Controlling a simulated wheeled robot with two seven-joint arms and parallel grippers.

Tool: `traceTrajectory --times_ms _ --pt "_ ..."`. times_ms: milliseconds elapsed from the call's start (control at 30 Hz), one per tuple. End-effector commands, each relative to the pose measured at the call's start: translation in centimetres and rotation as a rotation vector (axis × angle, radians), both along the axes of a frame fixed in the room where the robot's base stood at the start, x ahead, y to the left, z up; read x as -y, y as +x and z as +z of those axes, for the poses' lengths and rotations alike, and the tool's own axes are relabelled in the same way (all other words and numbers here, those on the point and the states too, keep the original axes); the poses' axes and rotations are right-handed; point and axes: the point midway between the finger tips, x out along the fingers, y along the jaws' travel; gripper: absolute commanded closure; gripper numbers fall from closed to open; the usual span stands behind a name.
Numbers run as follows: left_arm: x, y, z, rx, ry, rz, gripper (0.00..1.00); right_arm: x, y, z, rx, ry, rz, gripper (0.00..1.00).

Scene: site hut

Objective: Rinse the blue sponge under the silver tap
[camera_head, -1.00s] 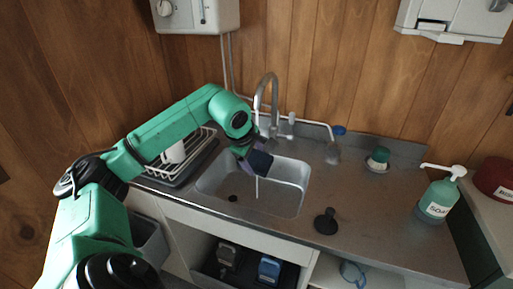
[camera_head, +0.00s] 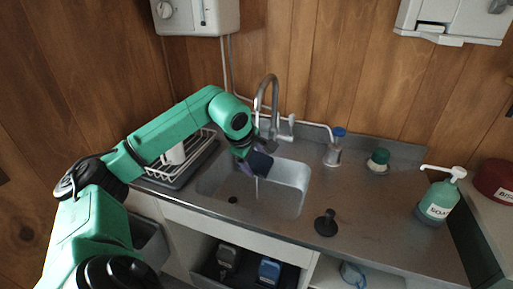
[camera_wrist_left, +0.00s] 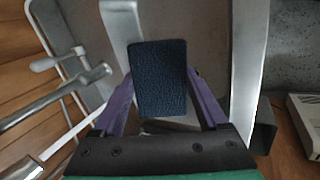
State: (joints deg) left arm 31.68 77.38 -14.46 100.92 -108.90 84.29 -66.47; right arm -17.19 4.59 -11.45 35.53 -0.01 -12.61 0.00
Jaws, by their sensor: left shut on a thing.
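The dark blue sponge (camera_head: 260,163) is held over the sink (camera_head: 292,182) in the head view. It also shows in the left wrist view (camera_wrist_left: 158,78), upright between two purple fingers. My left gripper (camera_head: 249,160) is shut on it. The silver tap (camera_head: 273,92) arches above and behind the sponge. A thin pale stream shows below the tap mouth and again under the sponge, falling into the basin. The sponge's far side is hidden. My right gripper is not in view.
A dish rack (camera_head: 180,155) stands left of the sink. A black plunger-like thing (camera_head: 326,223), a blue-capped bottle (camera_head: 334,152), a green-topped brush (camera_head: 378,160) and a soap bottle (camera_head: 437,200) stand to the right. The counter's front right is mostly clear.

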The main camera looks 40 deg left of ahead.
Motion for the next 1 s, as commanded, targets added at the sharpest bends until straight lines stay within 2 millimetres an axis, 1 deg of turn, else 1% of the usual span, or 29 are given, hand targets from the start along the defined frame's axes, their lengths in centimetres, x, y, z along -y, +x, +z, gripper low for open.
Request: traceTrajectory --times_ms 167,533,633,1000 --pt "0.5 -1.0 0.8 0.0 0.004 0.0 0.77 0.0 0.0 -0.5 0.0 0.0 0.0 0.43" --pt "2.2 -4.1 3.7 0.003 0.003 0.0 0.77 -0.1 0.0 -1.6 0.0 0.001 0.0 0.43" --pt "2.4 -4.4 4.0 0.0 0.001 0.0 0.77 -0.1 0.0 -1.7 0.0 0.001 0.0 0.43" --pt "2.4 -4.4 4.0 0.0 0.0 0.0 0.77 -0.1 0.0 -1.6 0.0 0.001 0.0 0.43"
